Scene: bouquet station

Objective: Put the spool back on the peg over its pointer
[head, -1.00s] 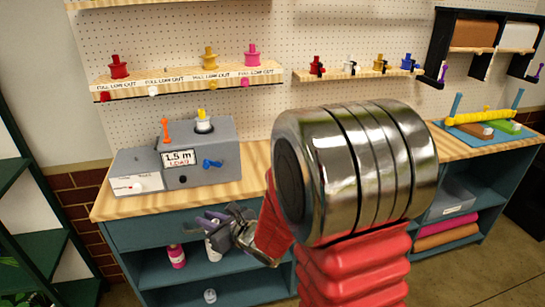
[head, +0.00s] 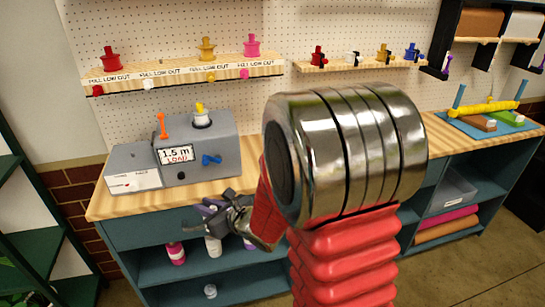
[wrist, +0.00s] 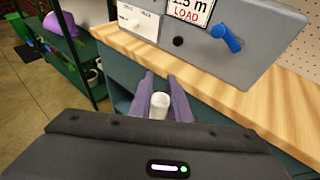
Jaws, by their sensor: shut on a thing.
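My gripper (wrist: 160,98) has purple fingers closed on a small white spool (wrist: 159,107), held in front of the bench in the wrist view. In the head view my gripper (head: 212,212) is low, before the bench front, and the spool in it is hard to make out. The spool rail (head: 186,72) on the pegboard carries a red spool (head: 110,60), a yellow spool (head: 207,50) and a pink spool (head: 252,46). A white pointer (head: 148,84) hangs under the rail between the red and yellow ones; no spool stands above it, and I cannot make out its peg.
A grey machine (head: 215,150) marked "1.5 m LOAD" stands on the wooden bench (head: 120,206), with an orange lever (head: 162,125) and blue knob (head: 211,160). A second rail (head: 345,66) holds small fittings. Bottles stand on the shelf below. A dark green rack (head: 35,225) is at left.

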